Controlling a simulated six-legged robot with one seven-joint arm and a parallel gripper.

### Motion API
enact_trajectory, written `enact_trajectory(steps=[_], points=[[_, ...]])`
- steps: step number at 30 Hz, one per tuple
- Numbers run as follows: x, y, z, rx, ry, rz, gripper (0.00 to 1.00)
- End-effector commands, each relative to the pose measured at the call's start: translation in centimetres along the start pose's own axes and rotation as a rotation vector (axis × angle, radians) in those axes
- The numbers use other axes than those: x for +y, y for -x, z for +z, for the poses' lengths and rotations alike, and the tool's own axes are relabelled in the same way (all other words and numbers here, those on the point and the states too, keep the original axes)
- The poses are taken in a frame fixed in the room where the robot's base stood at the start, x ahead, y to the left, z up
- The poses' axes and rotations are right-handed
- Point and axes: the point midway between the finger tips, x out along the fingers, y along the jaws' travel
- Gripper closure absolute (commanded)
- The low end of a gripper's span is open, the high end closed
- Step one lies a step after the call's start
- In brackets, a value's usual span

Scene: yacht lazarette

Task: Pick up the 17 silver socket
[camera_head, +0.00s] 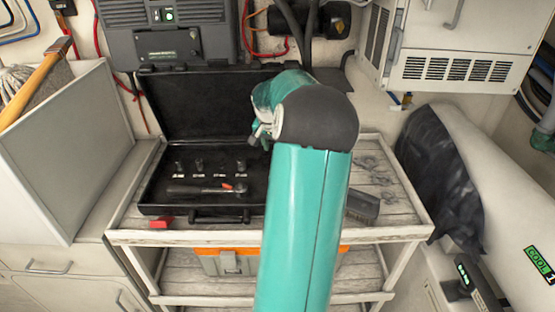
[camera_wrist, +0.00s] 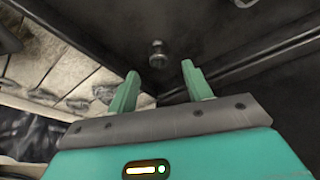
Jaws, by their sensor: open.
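An open black tool case (camera_head: 228,212) lies on the slatted cart, its lid raised at the back. Several small sockets (camera_head: 199,164) stand in a row inside it above white labels too small to read, so I cannot tell which is the 17. In the wrist view one silver socket (camera_wrist: 157,54) stands on the dark case floor, just beyond and between my fingertips. My gripper (camera_wrist: 160,70) is open and empty, apart from that socket. A second metal piece (camera_wrist: 243,3) is cut off at the top edge. In the head view my arm hides part of the case.
A ratchet (camera_head: 207,188) lies in front of the sockets. A red item (camera_head: 161,221) and a dark block (camera_head: 362,206) sit on the cart (camera_head: 395,215) beside the case. The raised lid (camera_head: 200,105) stands behind, and a grey-walled bin (camera_head: 80,140) stands left.

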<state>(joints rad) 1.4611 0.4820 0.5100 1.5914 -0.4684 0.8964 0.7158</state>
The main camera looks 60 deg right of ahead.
Motion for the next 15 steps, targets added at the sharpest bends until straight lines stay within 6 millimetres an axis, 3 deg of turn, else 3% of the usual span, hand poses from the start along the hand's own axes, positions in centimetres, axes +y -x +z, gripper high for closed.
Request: enact_trajectory(steps=[10,15], points=[[0.2,-4.4,0.1,-0.004,-0.001,-0.001,0.5],[0.2,-5.4,0.1,0.0,0.001,-0.002,0.5]])
